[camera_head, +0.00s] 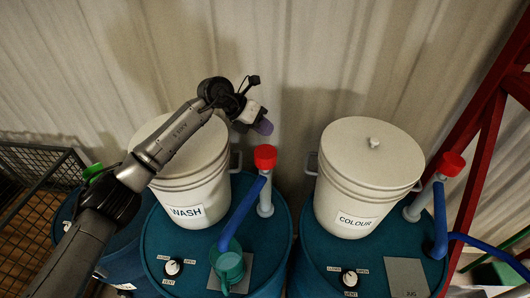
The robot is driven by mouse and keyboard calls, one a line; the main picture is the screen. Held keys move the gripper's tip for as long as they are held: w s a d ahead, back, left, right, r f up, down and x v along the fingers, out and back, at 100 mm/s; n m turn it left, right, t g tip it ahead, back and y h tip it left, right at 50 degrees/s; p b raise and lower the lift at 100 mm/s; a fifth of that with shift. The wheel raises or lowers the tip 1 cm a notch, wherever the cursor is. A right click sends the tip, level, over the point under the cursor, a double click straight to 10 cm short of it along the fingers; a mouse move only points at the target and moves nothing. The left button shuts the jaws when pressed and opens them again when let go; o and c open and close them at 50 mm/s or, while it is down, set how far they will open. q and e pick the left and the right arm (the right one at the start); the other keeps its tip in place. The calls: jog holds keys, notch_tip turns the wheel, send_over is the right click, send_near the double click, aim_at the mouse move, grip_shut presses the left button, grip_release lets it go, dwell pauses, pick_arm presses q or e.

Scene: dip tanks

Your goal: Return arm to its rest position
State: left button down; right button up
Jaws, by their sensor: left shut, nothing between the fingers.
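My left arm reaches in from the left, over the white lidded WASH bucket (205,190). My left gripper (262,126) is beyond the bucket's upper right side, in front of the wall. It is shut and appears to hold nothing. Its fingers are small here and partly hidden by the wrist. My right gripper is not in view.
A teal jug (229,266) stands on the left blue drum (160,235), below a blue spout with a red cap (265,157). The lidded COLOUR bucket (368,175) stands on the right drum (310,255). A red frame (484,150) is at right, a wire cage (35,160) at left.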

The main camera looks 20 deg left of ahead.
aim_at(265, 150)
pick_arm(q)
notch_tip(265, 150, down, 7)
jog(key=b, duration=0.3)
jog(key=shift+b, duration=0.4)
jog(key=shift+f, duration=0.1)
dwell(0.4)
dwell(0.7)
jog(key=shift+f, duration=0.25)
dwell(0.4)
jog(key=shift+f, duration=0.25)
